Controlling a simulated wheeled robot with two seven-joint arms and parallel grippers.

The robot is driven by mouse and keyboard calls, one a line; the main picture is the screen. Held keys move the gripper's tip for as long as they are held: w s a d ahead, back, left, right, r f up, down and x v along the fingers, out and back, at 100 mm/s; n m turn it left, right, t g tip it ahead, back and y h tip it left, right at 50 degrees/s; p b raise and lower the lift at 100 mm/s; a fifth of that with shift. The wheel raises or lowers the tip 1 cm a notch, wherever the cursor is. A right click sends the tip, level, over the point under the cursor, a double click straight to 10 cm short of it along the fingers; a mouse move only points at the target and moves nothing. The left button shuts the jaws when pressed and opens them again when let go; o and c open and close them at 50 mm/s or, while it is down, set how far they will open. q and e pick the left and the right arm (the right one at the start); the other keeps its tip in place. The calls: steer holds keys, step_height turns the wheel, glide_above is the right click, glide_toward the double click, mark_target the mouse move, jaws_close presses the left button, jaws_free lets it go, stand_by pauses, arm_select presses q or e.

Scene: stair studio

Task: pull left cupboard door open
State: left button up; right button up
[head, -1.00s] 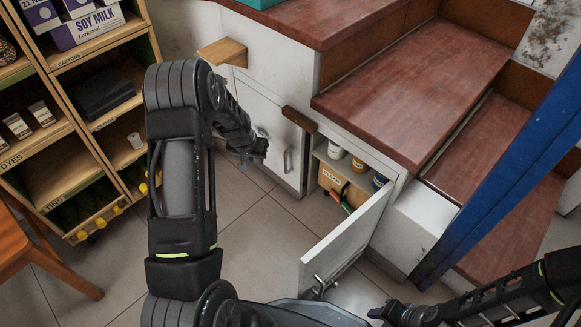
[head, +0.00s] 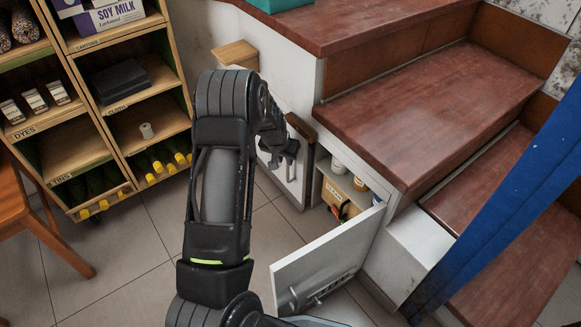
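The left cupboard door (head: 297,187) is a white panel under the counter, largely hidden behind my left arm and gripper. A dark strip shows along its right edge, so it looks slightly ajar. My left gripper (head: 289,158) is at the door's front, over the place of its upright metal handle. Its fingers are dark and small here, and I cannot tell whether they are closed on the handle. My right gripper is out of view.
The right cupboard door (head: 328,262) stands wide open, showing jars and a box (head: 335,192) inside. Red-brown steps (head: 425,105) and a blue beam (head: 510,205) are at the right. A wooden shelf (head: 150,125) and chair (head: 45,225) stand left. Tiled floor between is clear.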

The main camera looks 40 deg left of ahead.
arm_select(q)
steer(key=b, duration=0.3)
glide_above(288, 180)
step_height(288, 180, down, 6)
steer(key=shift+a+f, duration=0.1)
steer(key=shift+f, duration=0.15)
steer(key=shift+w+f, duration=0.3)
steer(key=shift+f, duration=0.1)
steer(key=shift+a, duration=0.1)
jaws_close()
steer(key=shift+r, duration=0.1)
stand_by(0.7)
